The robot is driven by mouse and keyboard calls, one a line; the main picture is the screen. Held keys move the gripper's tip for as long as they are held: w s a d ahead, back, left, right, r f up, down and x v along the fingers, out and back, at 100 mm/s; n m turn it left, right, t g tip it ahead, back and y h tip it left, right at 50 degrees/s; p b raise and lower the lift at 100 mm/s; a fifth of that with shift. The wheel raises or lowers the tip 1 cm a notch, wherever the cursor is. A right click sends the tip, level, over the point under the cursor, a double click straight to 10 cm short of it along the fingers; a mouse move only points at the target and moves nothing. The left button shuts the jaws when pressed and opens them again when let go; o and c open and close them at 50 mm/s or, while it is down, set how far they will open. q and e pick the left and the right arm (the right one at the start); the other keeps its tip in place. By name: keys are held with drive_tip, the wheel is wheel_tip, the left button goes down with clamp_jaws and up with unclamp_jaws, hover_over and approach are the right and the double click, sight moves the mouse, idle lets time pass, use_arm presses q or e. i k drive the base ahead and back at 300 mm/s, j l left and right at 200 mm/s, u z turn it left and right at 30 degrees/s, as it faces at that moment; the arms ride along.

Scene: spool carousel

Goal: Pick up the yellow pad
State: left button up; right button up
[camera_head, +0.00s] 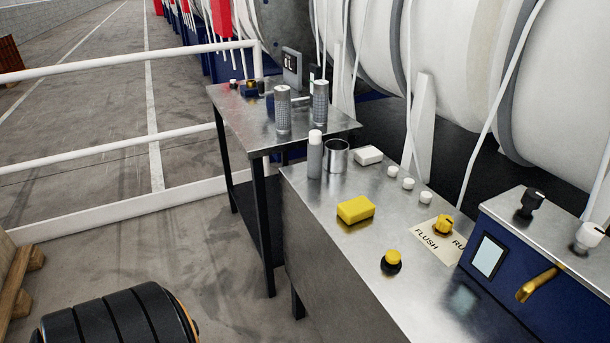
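The yellow pad (355,209) is a small rounded block. It lies flat on the metal bench top (335,240), near the bench's left edge. Its top and front sides are in plain view, and nothing touches it from above. Neither of my grippers shows in the head view.
Behind the pad stand a grey bottle (315,155), a metal cup (336,156) and a white block (368,155). A yellow-topped black knob (391,262) is in front, a yellow knob on the FLUSH plate (443,225) to the right. White railings (130,131) cross the left.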

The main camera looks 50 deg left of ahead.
sight(353, 211)
drive_tip(key=u, duration=1.15)
